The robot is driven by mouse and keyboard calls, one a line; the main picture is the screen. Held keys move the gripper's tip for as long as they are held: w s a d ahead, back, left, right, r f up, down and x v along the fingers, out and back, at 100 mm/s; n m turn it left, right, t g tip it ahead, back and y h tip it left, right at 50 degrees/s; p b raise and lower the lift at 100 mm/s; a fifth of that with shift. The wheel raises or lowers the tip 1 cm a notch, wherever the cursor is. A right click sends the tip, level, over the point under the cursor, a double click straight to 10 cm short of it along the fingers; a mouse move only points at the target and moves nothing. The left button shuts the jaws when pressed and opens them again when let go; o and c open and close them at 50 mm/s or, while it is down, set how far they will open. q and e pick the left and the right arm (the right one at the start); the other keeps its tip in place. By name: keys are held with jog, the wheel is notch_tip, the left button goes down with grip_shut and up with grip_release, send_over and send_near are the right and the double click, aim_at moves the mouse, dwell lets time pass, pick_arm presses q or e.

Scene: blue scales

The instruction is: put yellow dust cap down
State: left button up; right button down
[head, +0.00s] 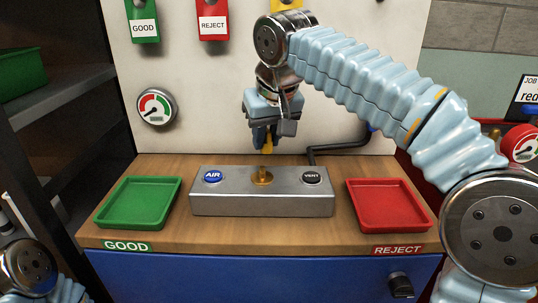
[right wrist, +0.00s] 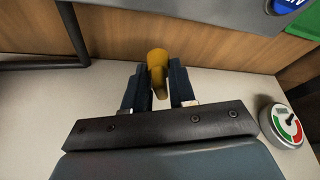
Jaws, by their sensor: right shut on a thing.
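The yellow dust cap (right wrist: 157,62) is between the two fingers of my right gripper (right wrist: 158,88) in the right wrist view. In the head view my right gripper (head: 265,138) points down behind the brass fitting of the grey test block, in front of the white panel. It is shut on the cap, and only a little yellow shows there (head: 268,145). The cap looks clear of the bench and the block. My left gripper is not in view; only part of my left arm shows at the lower left.
The grey test block (head: 230,205) carries a brass fitting (head: 262,177), a blue AIR button (head: 213,176) and a black VENT button (head: 310,177). A green GOOD tray (head: 109,221) is at left, a red REJECT tray (head: 425,222) at right. A gauge (head: 156,107) and tags hang on the panel.

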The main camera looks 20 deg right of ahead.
aim_at(269, 149)
jog(key=f, duration=0.1)
jog(key=w+f, duration=0.1)
jog(key=d+f, duration=0.1)
jog(key=f, duration=0.1)
jog(key=shift+w+b, duration=0.2)
jog(key=shift+b, duration=0.2)
jog(key=shift+f, duration=0.5)
jog(key=shift+f, duration=0.25)
jog(key=c, duration=0.9)
grip_release()
jog(key=shift+r, duration=0.1)
jog(key=shift+c, duration=0.2)
